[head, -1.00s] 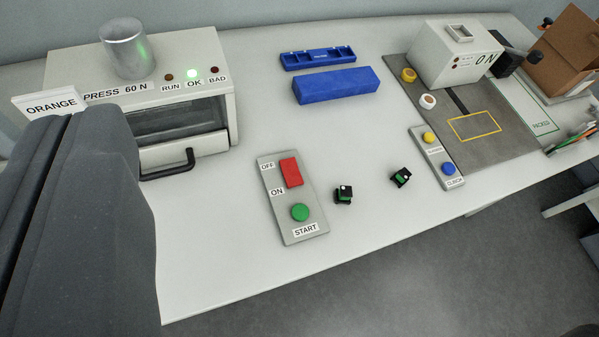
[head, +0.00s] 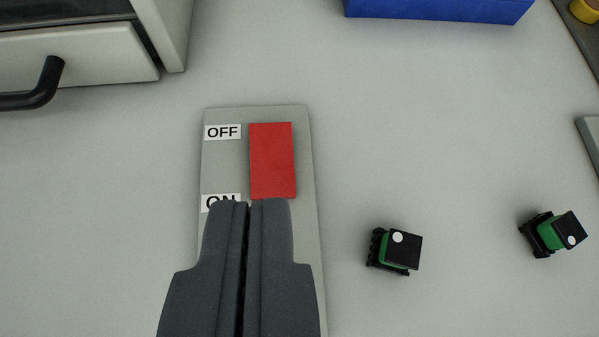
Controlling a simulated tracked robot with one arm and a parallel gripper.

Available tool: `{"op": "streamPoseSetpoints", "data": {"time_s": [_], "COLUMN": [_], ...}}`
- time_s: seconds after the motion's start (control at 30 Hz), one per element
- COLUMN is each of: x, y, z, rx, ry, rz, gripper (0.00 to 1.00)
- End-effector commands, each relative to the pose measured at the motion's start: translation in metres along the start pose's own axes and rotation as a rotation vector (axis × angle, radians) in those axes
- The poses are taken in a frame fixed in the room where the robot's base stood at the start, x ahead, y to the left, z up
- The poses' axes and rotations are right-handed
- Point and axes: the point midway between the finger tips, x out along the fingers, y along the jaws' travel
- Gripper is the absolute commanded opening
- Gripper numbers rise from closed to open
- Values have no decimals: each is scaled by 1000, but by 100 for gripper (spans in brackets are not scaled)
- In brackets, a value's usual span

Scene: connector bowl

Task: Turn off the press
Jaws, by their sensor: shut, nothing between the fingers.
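The press control plate (head: 228,165) is a grey panel on the white table. A red rocker switch (head: 272,158) sits on it, with an OFF label (head: 222,132) beside its far end and a partly covered ON label (head: 215,200) beside its near end. My gripper (head: 249,204) is shut and empty, with its tips at the near end of the red switch in the picture. I cannot tell whether they touch it. My fingers hide the lower part of the plate. The press (head: 85,55) shows only in part at the top left.
A black drawer handle (head: 38,90) juts out at the left. Two small black and green connectors (head: 394,251) (head: 553,234) lie right of the plate. A blue block (head: 440,8) is at the top. The table between is clear.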

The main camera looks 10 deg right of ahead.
Motion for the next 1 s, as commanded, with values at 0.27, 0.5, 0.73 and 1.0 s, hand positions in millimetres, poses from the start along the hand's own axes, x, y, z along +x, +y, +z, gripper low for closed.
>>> {"op": "streamPoseSetpoints", "data": {"time_s": [0.27, 0.5, 0.73, 1.0], "x": [0, 12, 45, 83], "y": [1, 0, 0, 0], "z": [0, 1, 1, 1], "rx": [0, 1, 1, 0], "ry": [0, -1, 1, 1], "rz": [1, 0, 0, 1], "gripper": [0, 0, 0, 0]}}
